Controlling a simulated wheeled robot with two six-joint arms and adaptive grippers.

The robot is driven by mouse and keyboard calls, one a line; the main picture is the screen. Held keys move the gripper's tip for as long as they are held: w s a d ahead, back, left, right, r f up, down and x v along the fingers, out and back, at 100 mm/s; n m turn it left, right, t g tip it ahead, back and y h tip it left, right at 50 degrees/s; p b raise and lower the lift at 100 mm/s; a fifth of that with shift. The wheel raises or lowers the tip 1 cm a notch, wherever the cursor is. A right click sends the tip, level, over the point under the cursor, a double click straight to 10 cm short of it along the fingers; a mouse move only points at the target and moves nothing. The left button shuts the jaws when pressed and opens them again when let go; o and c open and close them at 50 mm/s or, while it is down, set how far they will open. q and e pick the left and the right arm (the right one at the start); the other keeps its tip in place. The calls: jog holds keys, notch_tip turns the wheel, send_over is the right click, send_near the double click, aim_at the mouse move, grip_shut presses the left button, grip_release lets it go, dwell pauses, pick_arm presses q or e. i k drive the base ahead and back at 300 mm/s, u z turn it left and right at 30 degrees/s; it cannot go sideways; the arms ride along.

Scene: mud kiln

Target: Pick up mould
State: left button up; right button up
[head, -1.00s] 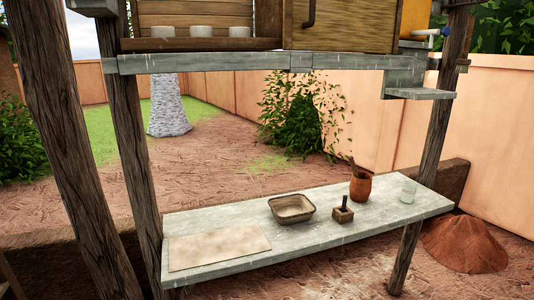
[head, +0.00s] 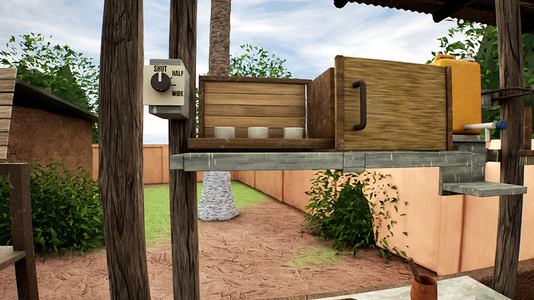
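I cannot see anything I can identify as the mould in the head view at this moment. Only a strip of the grey workbench (head: 462,289) shows at the bottom edge, with the reddish-brown clay pot (head: 423,288) on it, cut off by the frame. The rest of the bench top is out of view. Neither of my grippers is in view.
A wooden cabinet (head: 255,97) on a grey shelf (head: 270,161) holds three pale cups (head: 258,132) in its open left part. Its right part has a handled door panel (head: 392,103). A dial (head: 160,79) points to SHUT. An orange container (head: 466,95) stands right. Wooden posts (head: 122,150) flank the left.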

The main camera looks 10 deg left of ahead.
aim_at(253, 132)
jog(key=z, duration=1.75)
jog(key=i, duration=1.7)
jog(key=u, duration=2.35)
